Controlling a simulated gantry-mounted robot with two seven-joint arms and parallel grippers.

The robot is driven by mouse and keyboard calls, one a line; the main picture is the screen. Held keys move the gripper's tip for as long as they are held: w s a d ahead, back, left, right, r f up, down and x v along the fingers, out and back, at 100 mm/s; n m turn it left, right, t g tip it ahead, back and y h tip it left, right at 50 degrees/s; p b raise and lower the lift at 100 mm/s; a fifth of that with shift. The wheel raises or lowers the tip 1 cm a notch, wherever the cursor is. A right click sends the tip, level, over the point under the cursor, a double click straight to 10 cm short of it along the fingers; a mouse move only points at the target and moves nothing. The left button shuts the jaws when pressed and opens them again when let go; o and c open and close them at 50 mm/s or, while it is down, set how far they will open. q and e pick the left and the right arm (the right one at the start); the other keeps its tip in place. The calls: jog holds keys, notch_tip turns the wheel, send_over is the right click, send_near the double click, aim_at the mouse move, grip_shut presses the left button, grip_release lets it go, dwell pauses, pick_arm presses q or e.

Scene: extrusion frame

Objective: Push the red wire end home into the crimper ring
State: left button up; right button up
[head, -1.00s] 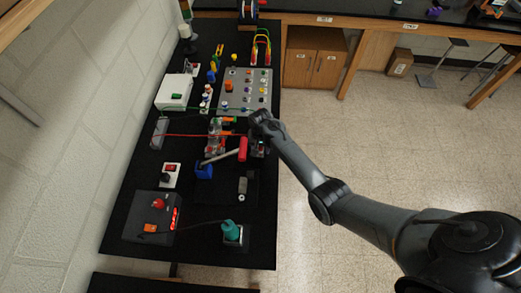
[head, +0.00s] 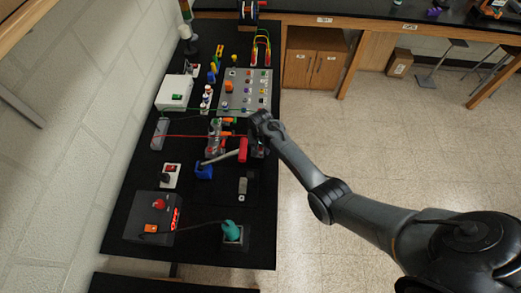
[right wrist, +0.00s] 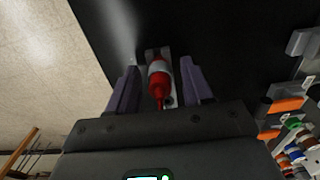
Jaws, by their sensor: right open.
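A red wire (head: 185,135) runs across the black bench from a grey block at the left toward my right gripper (head: 262,122). In the right wrist view, a red plug-like piece with a pale band (right wrist: 158,82), seemingly the red wire end, lies between the purple fingers of my right gripper (right wrist: 159,68). The fingers are open, with gaps on both sides of the piece. A small metal plate (right wrist: 168,98) shows behind it. I cannot clearly make out the crimper ring or how deep the end sits. My left gripper is not in view.
A red-handled lever on a blue base (head: 203,171) stands close to the gripper. A grey panel with coloured parts (head: 245,92) lies beyond. A dark box with red controls (head: 152,217) and a teal-topped item (head: 230,229) stand nearer. Floor is free to the right.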

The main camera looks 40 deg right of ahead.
jog(key=shift+p, duration=0.3)
jog(key=shift+c, duration=0.2)
dwell(0.3)
grip_shut()
jog(key=shift+r, duration=0.15)
jog(key=shift+r+p, duration=0.3)
jog(key=shift+p, duration=0.15)
jog(key=shift+r+p, duration=1.3)
jog(key=shift+p, duration=0.2)
jog(key=shift+r+p, duration=1.25)
jog(key=shift+p, duration=0.1)
